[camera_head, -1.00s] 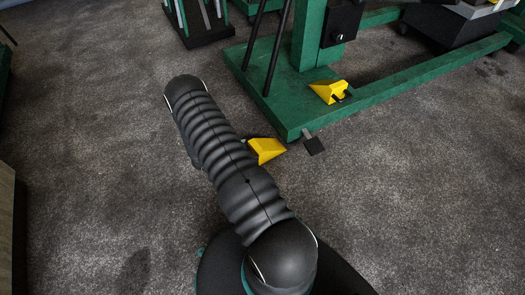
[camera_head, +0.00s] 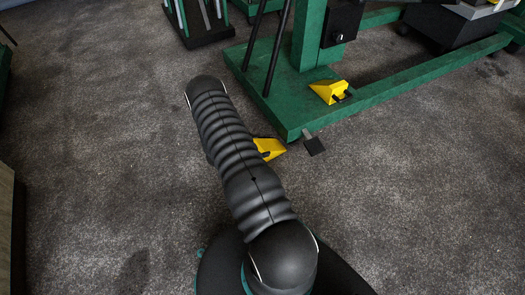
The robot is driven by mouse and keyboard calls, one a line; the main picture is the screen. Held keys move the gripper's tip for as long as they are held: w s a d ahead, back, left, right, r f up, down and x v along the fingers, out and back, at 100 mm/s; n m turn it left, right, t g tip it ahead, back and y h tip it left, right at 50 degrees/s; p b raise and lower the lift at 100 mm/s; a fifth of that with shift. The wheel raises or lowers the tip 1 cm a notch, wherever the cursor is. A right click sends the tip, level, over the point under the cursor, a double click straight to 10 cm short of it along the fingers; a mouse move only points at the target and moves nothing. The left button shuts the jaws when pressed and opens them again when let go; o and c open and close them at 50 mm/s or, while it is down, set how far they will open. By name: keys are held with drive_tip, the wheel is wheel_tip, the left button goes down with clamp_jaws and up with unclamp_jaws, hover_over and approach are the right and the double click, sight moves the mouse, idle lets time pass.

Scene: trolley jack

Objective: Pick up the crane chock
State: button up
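Two yellow wedge-shaped chocks show. One chock (camera_head: 330,91) rests on the green base beam of the crane (camera_head: 385,88). The other chock (camera_head: 269,148) lies on the floor just left of the beam's front corner, partly hidden behind my arm. I cannot tell from the picture which one is the crane chock. My arm stretches from the bottom middle up and to the left, and its upper end is left of both chocks. My gripper is not visible.
A small black pedal-like part (camera_head: 314,146) sticks out from the beam's front corner. A dark-based stand (camera_head: 205,32) is at the back, and a dark cabinet (camera_head: 445,25) at the back right. Carpeted floor is clear at left and lower right.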

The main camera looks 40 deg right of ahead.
drive_tip(key=c, duration=0.8)
drive_tip(key=shift+c, duration=0.6)
drive_tip(key=shift+r, duration=0.15)
